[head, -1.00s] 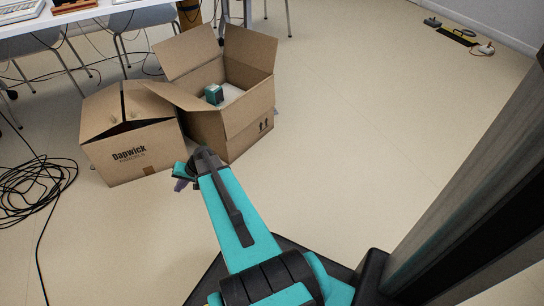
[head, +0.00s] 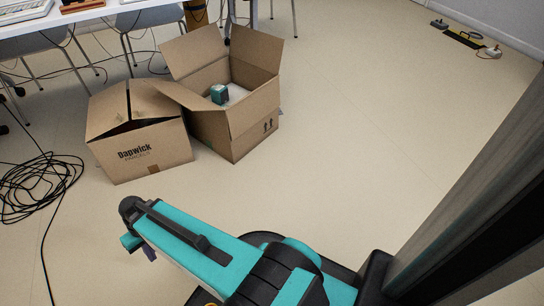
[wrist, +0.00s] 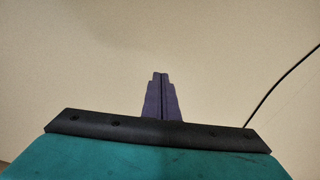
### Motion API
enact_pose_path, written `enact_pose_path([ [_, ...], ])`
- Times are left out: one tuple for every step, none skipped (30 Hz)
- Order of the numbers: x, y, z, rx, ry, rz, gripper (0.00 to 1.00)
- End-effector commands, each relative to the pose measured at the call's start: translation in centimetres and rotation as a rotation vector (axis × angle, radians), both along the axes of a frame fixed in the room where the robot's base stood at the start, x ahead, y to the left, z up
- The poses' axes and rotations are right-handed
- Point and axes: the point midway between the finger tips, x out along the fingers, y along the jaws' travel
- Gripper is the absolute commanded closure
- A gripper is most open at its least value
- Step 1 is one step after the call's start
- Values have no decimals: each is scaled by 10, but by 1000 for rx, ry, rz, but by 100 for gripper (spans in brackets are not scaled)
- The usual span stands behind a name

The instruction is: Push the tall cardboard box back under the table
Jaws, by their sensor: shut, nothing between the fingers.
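The tall cardboard box (head: 232,128) stands on the floor with its flaps open, in front of the table (head: 100,15) at the upper left. A small teal item (head: 219,94) and something white lie inside it. My gripper shows in the wrist view (wrist: 160,78) with its purple fingers shut and nothing between them, over bare floor. In the head view only a bit of its purple fingers (head: 150,254) shows beside my arm. It is in front of the boxes, below and left of the tall box, apart from it.
A lower Dapwick box (head: 140,150), partly closed, stands against the left of the tall box. A coiled black cable (head: 38,190) lies at the left. Chairs (head: 150,20) and cables are by the table.

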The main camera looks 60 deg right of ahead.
Motion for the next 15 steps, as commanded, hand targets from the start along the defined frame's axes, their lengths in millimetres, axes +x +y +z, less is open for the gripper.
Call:
enact_pose_path([
  [-20,17,-5,9,38,28,100],
  [-29,24,-9,17,58,37,100],
  [-40,33,-14,31,82,44,100],
  [-48,39,-18,41,100,48,100],
  [-57,44,-22,53,118,50,100],
  [-67,52,-26,70,140,52,100],
  [-75,57,-30,84,157,51,100],
  [-83,62,-33,98,174,49,100],
  [-94,69,-37,117,197,46,100],
  [-101,74,-40,134,213,42,100],
  [-110,79,-43,149,232,38,100],
  [-120,85,-47,170,253,31,100],
  [-128,90,-50,188,270,24,100],
  [-136,94,-52,204,286,18,100],
  [-146,101,-55,226,308,8,100],
])
